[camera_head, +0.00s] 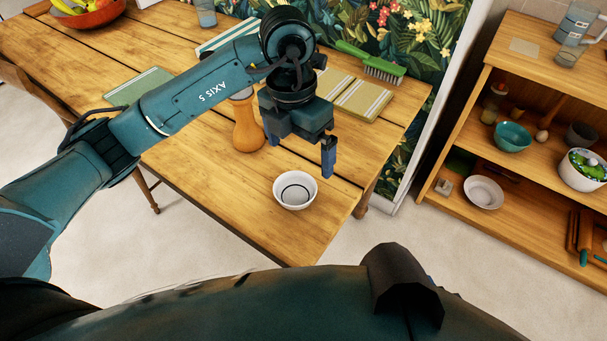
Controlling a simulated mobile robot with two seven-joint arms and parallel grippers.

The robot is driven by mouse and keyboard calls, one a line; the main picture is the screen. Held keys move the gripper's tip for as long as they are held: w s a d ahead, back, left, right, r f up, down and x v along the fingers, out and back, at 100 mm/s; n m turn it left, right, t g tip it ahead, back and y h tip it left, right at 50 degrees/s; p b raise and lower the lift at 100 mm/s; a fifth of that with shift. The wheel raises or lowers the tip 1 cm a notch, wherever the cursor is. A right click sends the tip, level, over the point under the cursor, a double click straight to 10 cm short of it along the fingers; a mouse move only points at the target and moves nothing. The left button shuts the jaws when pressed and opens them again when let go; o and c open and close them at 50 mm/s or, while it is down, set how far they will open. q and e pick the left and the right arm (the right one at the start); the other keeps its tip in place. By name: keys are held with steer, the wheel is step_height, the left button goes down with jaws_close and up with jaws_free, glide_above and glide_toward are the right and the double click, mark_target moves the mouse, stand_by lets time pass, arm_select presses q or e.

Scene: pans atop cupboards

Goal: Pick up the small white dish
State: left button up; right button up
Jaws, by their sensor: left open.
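A small white dish (295,204) sits upright on the wooden table (200,165) near its front right corner. A dark ring shows inside it. My left gripper (300,155) hangs above the table, just behind and above the dish, with its fingers pointing down. Its fingers are spread apart with nothing between them, and they do not touch the dish. My right gripper is not in view. Another white bowl (483,192) stands on the lower shelf at the right.
A wooden pepper mill (246,125) stands just left of my left gripper. Folded cloths (361,99) and a green brush (372,60) lie behind it. A fruit bowl (86,14) is at the far left. A wooden shelf unit (540,50) stands at the right, across a floor gap.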

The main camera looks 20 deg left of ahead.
arm_select(q)
glide_above(295, 197)
steer(key=shift+y, duration=0.4)
step_height(295, 197, down, 8)
steer(key=shift+s+d+r, duration=0.1)
steer(key=shift+s+r, duration=0.05)
steer(key=shift+r, duration=0.1)
steer(key=shift+f, duration=2.85)
steer(key=shift+c, duration=0.4)
steer(key=c, duration=1)
steer(key=shift+o, duration=0.2)
steer(key=shift+w+r, duration=0.1)
steer(key=shift+w, duration=0.1)
